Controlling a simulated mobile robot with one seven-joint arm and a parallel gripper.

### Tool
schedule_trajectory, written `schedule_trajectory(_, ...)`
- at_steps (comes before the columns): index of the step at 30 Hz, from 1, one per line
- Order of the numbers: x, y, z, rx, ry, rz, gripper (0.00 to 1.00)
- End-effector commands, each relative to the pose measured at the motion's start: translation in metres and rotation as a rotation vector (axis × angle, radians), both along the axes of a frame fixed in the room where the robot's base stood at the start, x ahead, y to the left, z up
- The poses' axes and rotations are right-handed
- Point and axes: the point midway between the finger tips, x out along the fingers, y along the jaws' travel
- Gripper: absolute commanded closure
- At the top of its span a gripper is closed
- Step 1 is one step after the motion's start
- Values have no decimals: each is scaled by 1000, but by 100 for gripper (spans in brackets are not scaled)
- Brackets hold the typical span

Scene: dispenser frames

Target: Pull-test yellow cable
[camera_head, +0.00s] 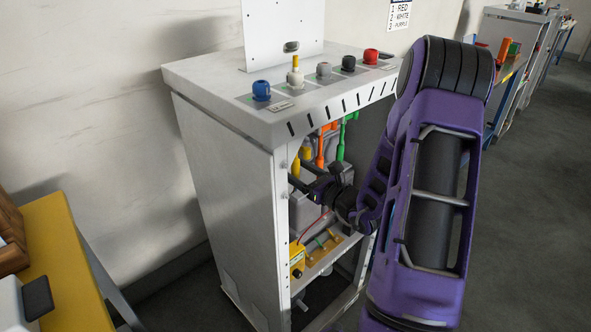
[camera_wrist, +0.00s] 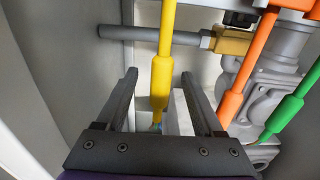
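The yellow cable (camera_wrist: 161,80) hangs down inside the cabinet, with a thicker yellow sleeve low on it; it also shows in the head view (camera_head: 296,167). My gripper (camera_wrist: 159,75) reaches into the open cabinet, and its fingers also show in the head view (camera_head: 308,183). The fingers are spread apart, one to each side of the yellow cable in the wrist view, with gaps on both sides. I cannot tell how deep the cable sits between them.
An orange cable (camera_wrist: 245,70) and a green cable (camera_wrist: 290,108) hang to the right. A grey horizontal rod (camera_wrist: 130,33) and a brass fitting (camera_wrist: 233,43) lie behind. The cabinet's side wall (camera_wrist: 38,80) is close on the left. A yellow box (camera_head: 297,260) sits lower inside.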

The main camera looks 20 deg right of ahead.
Motion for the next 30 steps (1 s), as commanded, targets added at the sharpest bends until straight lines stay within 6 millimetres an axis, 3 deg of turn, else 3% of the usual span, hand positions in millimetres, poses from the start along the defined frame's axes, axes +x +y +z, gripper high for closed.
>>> schedule_trajectory(1,0,0,1,-1,-1,0,20)
schedule_trajectory(4,1,0,1,0,-3,0,2)
schedule_trajectory(5,1,0,1,0,-3,0,0)
schedule_trajectory(14,-3,-2,2,0,-5,-1,0)
schedule_trajectory(30,-54,-21,2,-1,-6,-2,0)
